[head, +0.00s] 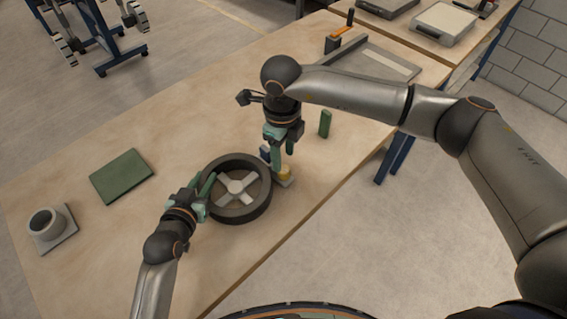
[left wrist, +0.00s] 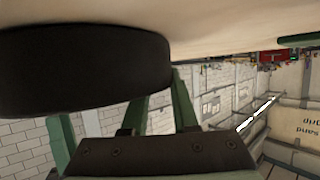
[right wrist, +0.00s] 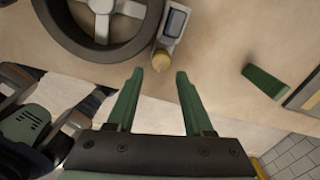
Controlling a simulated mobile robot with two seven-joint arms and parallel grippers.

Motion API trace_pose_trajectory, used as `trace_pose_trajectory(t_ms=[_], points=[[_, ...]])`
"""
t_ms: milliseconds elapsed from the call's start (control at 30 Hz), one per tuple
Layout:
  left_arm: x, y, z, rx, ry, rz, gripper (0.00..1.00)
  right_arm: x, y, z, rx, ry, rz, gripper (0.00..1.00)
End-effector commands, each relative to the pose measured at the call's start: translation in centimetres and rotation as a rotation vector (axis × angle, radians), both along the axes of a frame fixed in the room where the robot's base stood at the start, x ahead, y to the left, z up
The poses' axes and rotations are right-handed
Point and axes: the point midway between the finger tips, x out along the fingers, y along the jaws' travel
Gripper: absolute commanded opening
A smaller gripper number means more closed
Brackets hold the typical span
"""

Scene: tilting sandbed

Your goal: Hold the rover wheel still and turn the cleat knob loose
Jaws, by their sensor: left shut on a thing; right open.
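The rover wheel (head: 262,208) is a dark ring with light spokes and a round hub, lying flat on the wooden table. My left gripper (head: 208,187) is shut on its left rim; the wheel (left wrist: 80,72) fills the upper left of the left wrist view. The yellow cleat knob (right wrist: 161,61) sits on a small grey fixture with a blue-framed part (right wrist: 176,20), beside the wheel's right side. My right gripper (right wrist: 158,77) is open. Its fingertips point at the knob from just short of it in the right wrist view. In the head view the knob (head: 285,171) shows below the right gripper.
A green block (head: 325,123) stands right of my right gripper. A green mat (head: 121,176) and a round cup on a plate (head: 65,239) are at the left. A grey tray (head: 400,69) lies farther back. The table's front edge runs close by the wheel and fixture.

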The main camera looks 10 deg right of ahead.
Motion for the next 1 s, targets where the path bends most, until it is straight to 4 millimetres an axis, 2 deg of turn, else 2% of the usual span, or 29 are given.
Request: trace_pose_trajectory(t_ms=[100, 300, 500, 800, 833, 1000], points=[[-0.2, 0.0, -0.5, 0.004, 0.010, -0.001, 0.00, 0.0, 0.1, 2.7, 0.002, -0.006, 0.001, 0.52], [-0.2, 0.0, -0.5, 0.003, 0.010, -0.002, 0.00, -0.1, 0.2, 5.7, 0.002, -0.002, 0.000, 0.52], [-0.2, 0.0, -0.5, 0.003, 0.010, -0.002, 0.00, -0.2, 0.2, 6.6, 0.000, 0.000, 0.001, 0.52], [-0.2, 0.0, -0.5, 0.003, 0.010, -0.002, 0.00, -0.2, 0.2, 6.6, 0.001, 0.001, 0.001, 0.52], [-0.2, 0.0, -0.5, 0.003, 0.010, -0.002, 0.28, -0.2, 0.2, 6.6, 0.001, 0.001, 0.001, 0.52], [-0.2, 0.0, -0.4, 0.003, 0.010, -0.002, 0.47, -0.2, 0.2, 6.6, 0.001, 0.000, 0.001, 0.52]])
